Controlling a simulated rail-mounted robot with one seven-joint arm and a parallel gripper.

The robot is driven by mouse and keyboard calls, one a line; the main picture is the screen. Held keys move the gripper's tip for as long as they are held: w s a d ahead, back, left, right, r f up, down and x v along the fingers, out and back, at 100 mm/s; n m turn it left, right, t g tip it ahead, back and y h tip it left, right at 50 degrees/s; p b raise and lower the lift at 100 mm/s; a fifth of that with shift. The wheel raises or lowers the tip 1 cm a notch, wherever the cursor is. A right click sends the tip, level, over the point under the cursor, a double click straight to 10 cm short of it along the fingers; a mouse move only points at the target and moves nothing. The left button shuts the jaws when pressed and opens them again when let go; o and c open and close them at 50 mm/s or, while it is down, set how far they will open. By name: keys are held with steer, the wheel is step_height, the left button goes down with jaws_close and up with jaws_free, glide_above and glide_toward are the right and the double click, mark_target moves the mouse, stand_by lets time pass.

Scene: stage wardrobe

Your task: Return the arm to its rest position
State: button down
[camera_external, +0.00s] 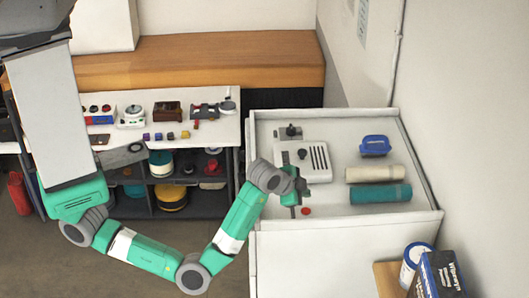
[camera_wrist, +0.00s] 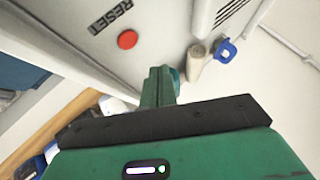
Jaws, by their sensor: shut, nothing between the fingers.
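My gripper (camera_external: 293,205) is at the left part of the white tray-topped cabinet (camera_external: 340,220), close to a red button (camera_external: 306,211). In the wrist view my gripper's fingers (camera_wrist: 159,88) are together, with nothing between them. The red button also shows there (camera_wrist: 128,39), beside the word RESET and apart from the fingers. My green and grey arm reaches low across the floor and up over the cabinet's left edge.
On the cabinet top are a grey vented box (camera_external: 303,162), a blue container (camera_external: 375,145), a cream roll (camera_external: 375,174) and a teal roll (camera_external: 380,193). A shelf unit (camera_external: 215,130) with small items stands left. A white wall rises at right.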

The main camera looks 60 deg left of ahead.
steer(key=a+r+n+t+y, duration=0.1)
steer(key=a+r+n+t, duration=0.15)
steer(key=a, duration=0.55)
steer(key=a+r+n+t+y, duration=0.1)
steer(key=a+r+n+t, duration=0.1)
steer(key=a+r+t, duration=0.35)
steer(key=s+a+r+n+t+h, duration=0.1)
steer(key=s+a+r+t, duration=0.1)
steer(key=s, duration=0.7)
steer(key=s+a+r+n+t+h, duration=0.1)
steer(key=s+a+r+t+h, duration=0.1)
steer(key=s+r+t, duration=0.3)
steer(key=s+t, duration=0.1)
steer(key=s, duration=0.3)
steer(key=shift+s+a+r+h, duration=0.3)
steer(key=shift+s+a, duration=0.05)
steer(key=shift+a, duration=0.05)
